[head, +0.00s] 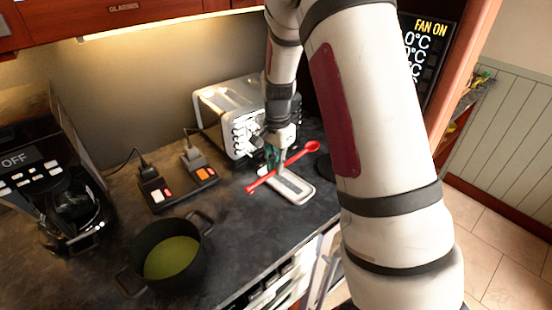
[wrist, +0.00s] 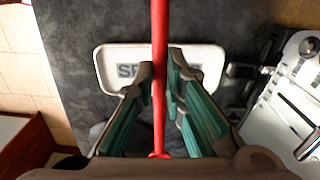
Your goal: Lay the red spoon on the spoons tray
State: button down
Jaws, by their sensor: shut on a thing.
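The red spoon (head: 262,181) is held by its handle in my gripper (head: 279,163), its bowl at the right end in the head view. In the wrist view the red handle (wrist: 160,50) runs top to bottom between the fingers of my gripper (wrist: 160,83), which is shut on it. The spoons tray (head: 298,190) is a small white tray with a grey inside, lying on the counter under the spoon. In the wrist view the tray (wrist: 110,70) shows lettering partly hidden by the handle and fingers. The spoon crosses over the tray; I cannot tell whether they touch.
A silver toaster (head: 225,105) stands behind the tray. A power strip (head: 178,188) with switches lies left of it. A black pot (head: 150,272) with green contents stands at the front left, a coffee maker (head: 50,170) at far left. The counter's front edge is near the tray.

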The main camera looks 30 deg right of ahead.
aim_at(277, 188)
jog(key=shift+f+b, duration=0.75)
jog(key=shift+f, duration=1.95)
jog(key=c, duration=1.3)
grip_release()
jog(key=shift+c, duration=0.2)
jog(key=shift+o, duration=0.6)
jog(key=o, duration=0.5)
jog(key=shift+c, duration=0.2)
